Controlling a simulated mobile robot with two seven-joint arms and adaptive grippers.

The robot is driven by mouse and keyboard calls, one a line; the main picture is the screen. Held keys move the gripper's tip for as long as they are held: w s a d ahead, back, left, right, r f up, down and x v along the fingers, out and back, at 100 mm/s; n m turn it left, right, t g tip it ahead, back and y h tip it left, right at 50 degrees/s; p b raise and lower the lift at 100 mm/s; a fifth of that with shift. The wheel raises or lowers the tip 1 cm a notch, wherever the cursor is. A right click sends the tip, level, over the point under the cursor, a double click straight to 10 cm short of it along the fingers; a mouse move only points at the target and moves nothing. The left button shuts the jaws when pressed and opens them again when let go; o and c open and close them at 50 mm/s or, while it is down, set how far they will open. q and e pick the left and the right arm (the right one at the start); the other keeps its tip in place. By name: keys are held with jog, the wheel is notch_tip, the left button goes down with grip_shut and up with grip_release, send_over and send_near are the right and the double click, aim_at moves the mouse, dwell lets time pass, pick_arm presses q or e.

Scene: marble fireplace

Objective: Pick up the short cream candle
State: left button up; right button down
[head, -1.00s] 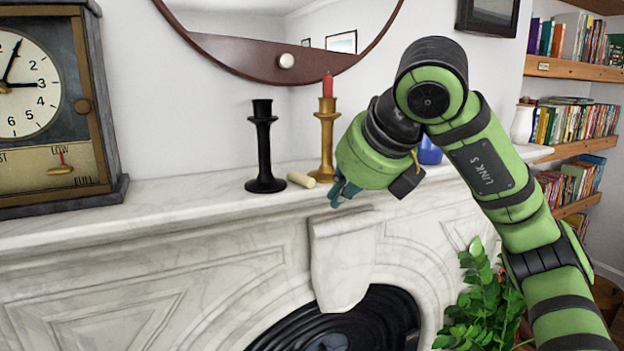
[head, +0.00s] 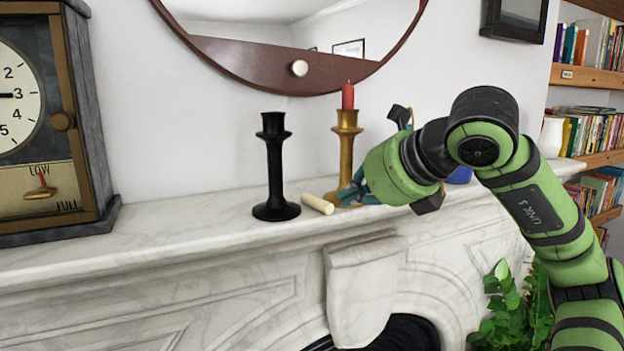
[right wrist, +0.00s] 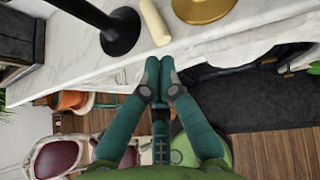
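The short cream candle (head: 317,203) lies on its side on the mantel, between the black candlestick and the brass one. In the right wrist view the cream candle (right wrist: 154,22) lies just beyond my fingertips, apart from them. My right gripper (head: 352,194) is just right of the candle in the head view, near the base of the brass candlestick. In the right wrist view its teal fingertips (right wrist: 159,72) are together with nothing between them. My left gripper is not in view.
A black candlestick (head: 275,168) stands left of the candle. A brass candlestick (head: 345,160) with a red candle (head: 348,95) stands to its right, close to my gripper. A clock (head: 40,110) stands at the left. The marble mantel (head: 190,225) is clear between the clock and black candlestick.

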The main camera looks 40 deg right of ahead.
aim_at(308, 195)
jog(key=w+p, duration=0.2)
jog(key=w, duration=0.1)
jog(key=w+p, duration=0.2)
jog(key=w, duration=0.1)
jog(key=w+d+p, duration=0.1)
jog(key=w+p, duration=0.1)
jog(key=w, duration=0.1)
jog(key=shift+r, duration=0.3)
jog(key=shift+w+f, duration=0.2)
jog(key=shift+f, duration=0.45)
jog(key=shift+s+f+b, duration=0.1)
jog(key=shift+f+b, duration=0.35)
jog(key=shift+b, duration=0.15)
jog(key=shift+a+f, duration=0.1)
